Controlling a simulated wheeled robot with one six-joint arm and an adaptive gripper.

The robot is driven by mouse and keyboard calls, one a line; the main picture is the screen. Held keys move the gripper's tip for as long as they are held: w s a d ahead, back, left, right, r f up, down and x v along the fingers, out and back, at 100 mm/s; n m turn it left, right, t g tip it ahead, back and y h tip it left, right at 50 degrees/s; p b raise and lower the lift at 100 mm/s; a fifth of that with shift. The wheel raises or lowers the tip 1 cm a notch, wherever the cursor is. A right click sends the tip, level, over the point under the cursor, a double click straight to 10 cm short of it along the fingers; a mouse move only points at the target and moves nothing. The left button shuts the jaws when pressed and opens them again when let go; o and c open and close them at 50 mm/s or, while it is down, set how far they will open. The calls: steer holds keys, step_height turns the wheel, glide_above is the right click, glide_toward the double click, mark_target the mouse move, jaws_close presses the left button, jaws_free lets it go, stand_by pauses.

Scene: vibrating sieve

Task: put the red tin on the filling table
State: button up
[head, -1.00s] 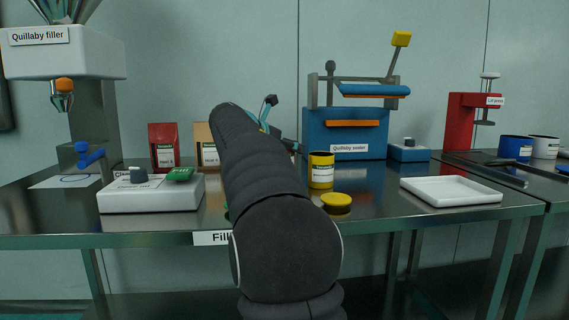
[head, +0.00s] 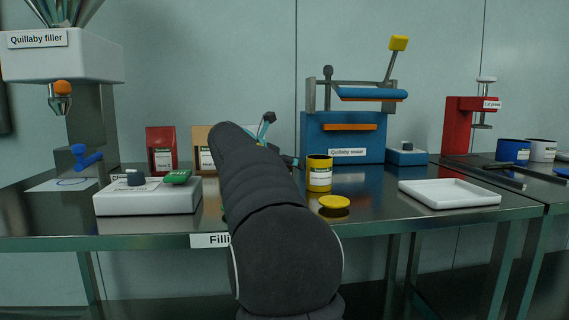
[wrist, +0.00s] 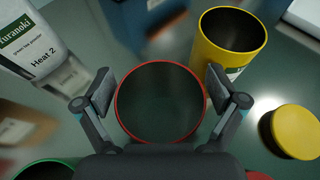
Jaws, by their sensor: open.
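The red tin (wrist: 160,134) shows in the wrist view as a red rim around a dark, empty-looking inside, seen from above. My gripper (wrist: 160,92) is open, with one finger on each side of the tin's rim. Small gaps seem to show between fingers and rim. In the head view my arm hides the tin, and only a bit of my gripper (head: 268,122) shows past it. The filling table (head: 375,190) is the steel table in front of me. I cannot tell how far the tin's base is from its top.
A yellow tin (head: 319,176) stands close by the right finger, with a yellow lid (head: 334,202) near it. A green rim (wrist: 45,170) and a pouch (wrist: 35,45) are at left in the wrist view. A white tray (head: 450,204) and blue sealer (head: 345,125) stand right.

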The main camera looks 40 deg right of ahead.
steer(key=shift+r, duration=0.1)
steer(key=shift+a+r, duration=0.1)
steer(key=shift+r, duration=0.05)
steer(key=p+v, duration=0.1)
steer(key=v, duration=1)
steer(key=shift+s+a, duration=0.15)
steer(key=shift+a, duration=0.25)
